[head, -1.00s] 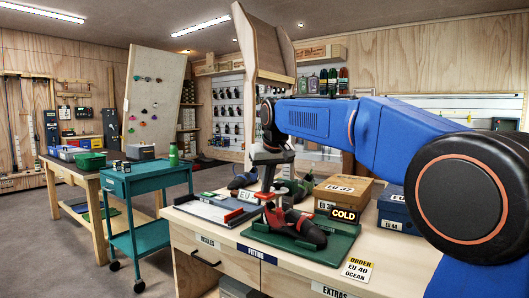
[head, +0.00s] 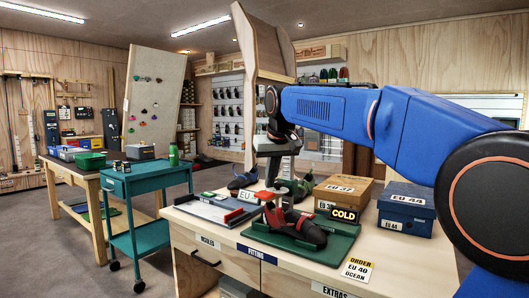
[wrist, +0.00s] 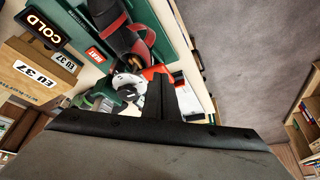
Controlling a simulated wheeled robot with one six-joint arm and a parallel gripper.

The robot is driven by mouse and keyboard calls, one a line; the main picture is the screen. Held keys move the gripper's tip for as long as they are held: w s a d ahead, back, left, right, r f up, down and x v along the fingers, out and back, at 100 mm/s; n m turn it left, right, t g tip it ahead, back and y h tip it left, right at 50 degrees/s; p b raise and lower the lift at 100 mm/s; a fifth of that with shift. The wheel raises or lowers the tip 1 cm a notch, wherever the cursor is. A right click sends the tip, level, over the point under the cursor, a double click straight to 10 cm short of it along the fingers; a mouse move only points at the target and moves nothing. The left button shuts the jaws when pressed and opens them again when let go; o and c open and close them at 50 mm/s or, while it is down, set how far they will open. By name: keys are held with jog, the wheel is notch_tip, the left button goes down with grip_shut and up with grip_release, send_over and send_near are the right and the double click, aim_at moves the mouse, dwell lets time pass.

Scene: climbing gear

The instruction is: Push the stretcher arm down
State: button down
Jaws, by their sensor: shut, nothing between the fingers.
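The stretcher is on a green base (head: 335,240) on the bench, with a dark shoe with red parts (head: 308,228) on it. Its red stretcher arm (head: 270,197) stands up at the shoe's left end. In the wrist view the red arm (wrist: 157,72) shows just beyond my fingertips. My gripper (head: 270,183) is shut and empty, pointing down, with its fingertips close above the red arm. I cannot tell whether they touch it. In the wrist view the shut fingers (wrist: 160,92) hide part of the arm and stretcher.
A COLD sign (head: 344,215) stands behind the shoe. Shoe boxes, brown (head: 343,192) and blue (head: 405,222), stand at the right. A grey tray (head: 212,212) lies left of the base. Green shoes (head: 292,190) stand behind. A teal cart (head: 147,190) is left of the bench.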

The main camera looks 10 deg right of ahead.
jog(key=a+v, duration=0.1)
jog(key=v, duration=1.4)
jog(key=shift+d+r, duration=0.2)
jog(key=shift+d, duration=0.25)
jog(key=s+d+f, duration=0.4)
jog(key=s+f, duration=0.7)
jog(key=f, duration=0.3)
jog(key=s+d+f+m, duration=0.1)
jog(key=s+d+f, duration=0.2)
jog(key=s+f, duration=0.8)
jog(key=s+d+f, duration=0.4)
jog(key=s+f, duration=0.7)
jog(key=f, duration=0.6)
jog(key=shift+d+f+m+h, duration=0.2)
jog(key=shift+d+m+h, duration=0.1)
jog(key=shift+h, duration=0.1)
jog(key=c, duration=2.4)
grip_release()
jog(key=shift+c, duration=0.2)
